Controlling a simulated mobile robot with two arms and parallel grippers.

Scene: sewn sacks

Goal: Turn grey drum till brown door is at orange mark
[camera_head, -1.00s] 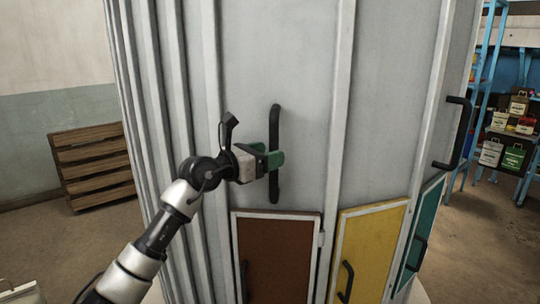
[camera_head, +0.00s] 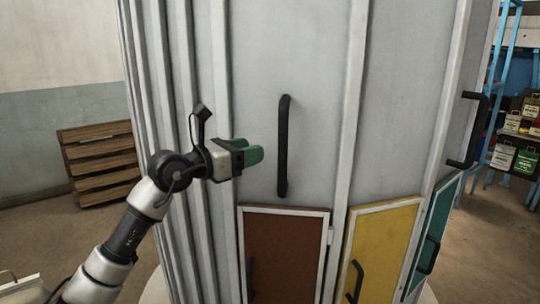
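The grey drum (camera_head: 400,110) stands tall in front of me, with upright ribs. Its brown door (camera_head: 286,255) is low on the near face, with a yellow door (camera_head: 381,250) and a teal door (camera_head: 438,225) to its right. A black upright handle (camera_head: 284,146) is fixed above the brown door. My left gripper (camera_head: 249,152) has green fingers, pointing right. It is open and empty, just left of the handle and apart from it. The orange mark does not show. My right gripper is out of view.
A brown slatted wooden crate (camera_head: 98,160) stands by the wall at left. Another black handle (camera_head: 476,130) is on the drum's right side. A blue shelf rack (camera_head: 497,75) with several sacks is at right. Bare floor shows on both sides.

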